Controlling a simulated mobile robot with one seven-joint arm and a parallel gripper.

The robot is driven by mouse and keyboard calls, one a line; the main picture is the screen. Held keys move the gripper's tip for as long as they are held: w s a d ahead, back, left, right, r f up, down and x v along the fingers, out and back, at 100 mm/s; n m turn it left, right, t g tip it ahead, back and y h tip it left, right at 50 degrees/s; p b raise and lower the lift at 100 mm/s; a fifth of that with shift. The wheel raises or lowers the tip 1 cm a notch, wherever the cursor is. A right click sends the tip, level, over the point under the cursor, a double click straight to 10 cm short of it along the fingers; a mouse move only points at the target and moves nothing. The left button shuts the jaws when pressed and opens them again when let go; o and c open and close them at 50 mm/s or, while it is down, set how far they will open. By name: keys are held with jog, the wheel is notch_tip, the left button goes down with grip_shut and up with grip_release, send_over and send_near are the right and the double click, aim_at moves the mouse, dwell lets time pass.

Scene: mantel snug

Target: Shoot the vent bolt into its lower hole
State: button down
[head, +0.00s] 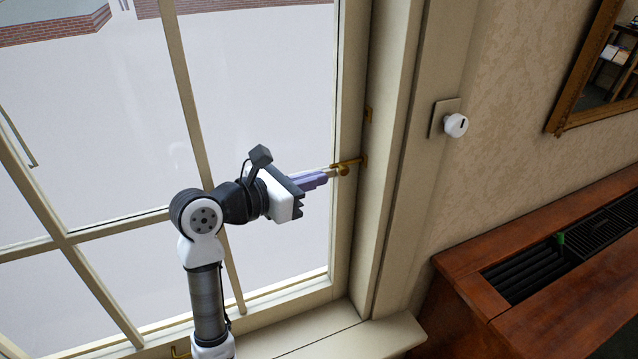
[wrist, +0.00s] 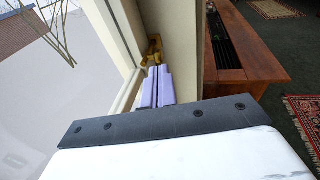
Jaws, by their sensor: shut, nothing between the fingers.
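The brass vent bolt (head: 348,163) sits on the right side of the window sash, against the frame. It also shows in the wrist view (wrist: 155,44), just beyond my fingertips. A small brass piece (head: 368,113) is higher on the same frame. My gripper (head: 332,174) reaches right to the bolt, its purple fingers shut with nothing between them. The fingers also show in the wrist view (wrist: 158,72). The tips are at or very close to the bolt's knob; I cannot tell whether they touch. The bolt's lower hole cannot be made out.
The window sill (head: 370,335) runs below. A white round knob (head: 455,125) on a plate is on the trim to the right. A wooden cabinet (head: 465,262) with black grilles stands at lower right, below a gilt-framed mirror (head: 572,95). Window bars (head: 185,95) stand behind my arm.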

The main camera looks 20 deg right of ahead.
jog(key=b+v, duration=0.2)
jog(key=v, duration=0.8)
jog(key=shift+a, duration=0.1)
